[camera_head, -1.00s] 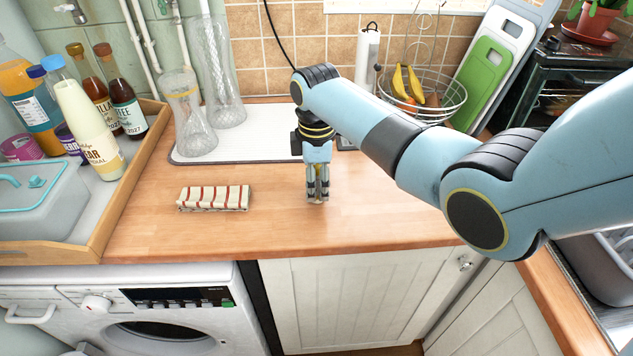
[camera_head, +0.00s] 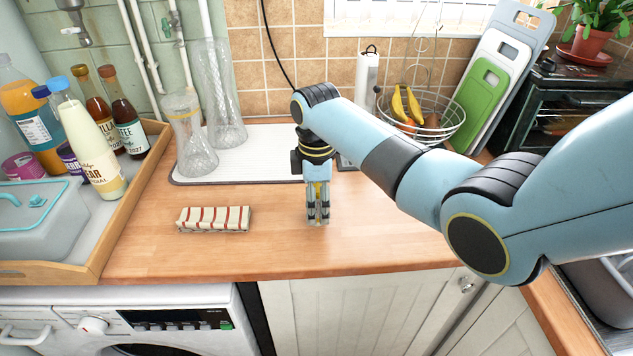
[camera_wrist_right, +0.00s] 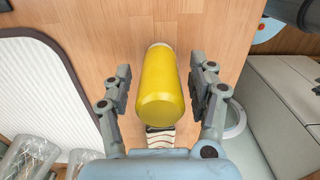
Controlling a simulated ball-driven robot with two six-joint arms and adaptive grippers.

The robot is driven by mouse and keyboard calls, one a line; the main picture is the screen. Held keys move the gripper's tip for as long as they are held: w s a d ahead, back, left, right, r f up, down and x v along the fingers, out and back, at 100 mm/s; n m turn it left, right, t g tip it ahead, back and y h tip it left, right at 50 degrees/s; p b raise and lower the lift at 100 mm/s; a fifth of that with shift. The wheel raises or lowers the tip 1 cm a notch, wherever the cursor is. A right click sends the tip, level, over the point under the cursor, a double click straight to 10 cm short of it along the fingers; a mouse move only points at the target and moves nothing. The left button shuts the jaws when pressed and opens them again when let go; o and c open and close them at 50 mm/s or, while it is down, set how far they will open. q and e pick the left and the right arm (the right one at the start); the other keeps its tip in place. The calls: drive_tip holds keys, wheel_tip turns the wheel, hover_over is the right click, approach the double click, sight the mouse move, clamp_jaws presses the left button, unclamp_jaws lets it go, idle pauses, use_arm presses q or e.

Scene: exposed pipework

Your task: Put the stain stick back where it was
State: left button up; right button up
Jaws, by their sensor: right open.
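The stain stick (camera_wrist_right: 163,85) is a yellow cylinder with a pale far end. In the right wrist view it lies between the two fingers, with a gap on each side. In the head view only a bit of its yellow (camera_head: 318,189) shows between the fingers; it seems to stand upright on the wooden counter (camera_head: 270,255). My right gripper (camera_head: 317,220) points down around it and is open. My left gripper is in neither view.
A folded striped cloth (camera_head: 213,219) lies left of the gripper. A white drying mat (camera_head: 262,150) with glass vases is behind it. A wooden tray (camera_head: 120,215) of bottles stands at the left, a wire fruit basket (camera_head: 445,135) at the back right. The counter right of the gripper is clear.

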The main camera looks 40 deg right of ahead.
wheel_tip(320, 180, up, 11)
drive_tip(key=shift+r, duration=0.1)
idle(0.6)
